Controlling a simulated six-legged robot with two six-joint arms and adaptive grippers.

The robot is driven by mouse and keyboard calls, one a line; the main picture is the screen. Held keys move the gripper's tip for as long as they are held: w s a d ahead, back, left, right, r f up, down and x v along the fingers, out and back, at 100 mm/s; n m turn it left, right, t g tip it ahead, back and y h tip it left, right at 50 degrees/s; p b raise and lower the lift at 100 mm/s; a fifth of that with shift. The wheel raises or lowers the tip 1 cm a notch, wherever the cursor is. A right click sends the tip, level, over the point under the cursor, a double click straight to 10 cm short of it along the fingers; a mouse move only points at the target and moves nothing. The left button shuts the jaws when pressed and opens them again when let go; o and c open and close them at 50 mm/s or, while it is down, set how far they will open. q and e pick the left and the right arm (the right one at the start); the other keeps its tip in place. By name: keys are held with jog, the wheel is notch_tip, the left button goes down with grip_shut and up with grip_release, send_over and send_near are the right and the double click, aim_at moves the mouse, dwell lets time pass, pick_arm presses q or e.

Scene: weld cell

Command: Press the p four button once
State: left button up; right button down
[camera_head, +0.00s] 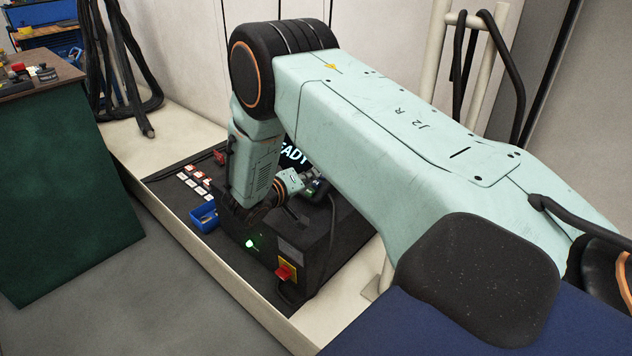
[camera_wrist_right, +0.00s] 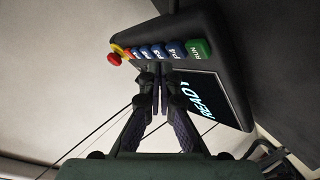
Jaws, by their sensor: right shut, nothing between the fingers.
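A dark pendant panel (camera_wrist_right: 222,28) shows in the right wrist view. It carries a row of blue buttons (camera_wrist_right: 158,51) between a green RUN button (camera_wrist_right: 198,48) and a red knob (camera_wrist_right: 114,59) on a yellow base. The blue labels are too small for me to tell surely which is p four. My right gripper (camera_wrist_right: 160,80) is shut and empty, its tips close to the blue row. I cannot tell whether they touch. In the head view my right arm covers part of the panel, and its lit screen (camera_head: 294,156) shows beside the forearm. My left gripper is out of view.
A dark box with a green lamp (camera_head: 251,243) and a red switch (camera_head: 286,272) stands below my right arm. A blue bin (camera_head: 204,216) and several small blocks lie left of it.

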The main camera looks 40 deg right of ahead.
jog(key=r+p, duration=0.1)
jog(key=a+r+p, duration=0.1)
jog(key=r, duration=0.1)
jog(key=a+r+p, duration=0.1)
jog(key=shift+s+a+r, duration=0.15)
jog(key=shift+r, duration=0.1)
dwell(0.5)
dwell(0.6)
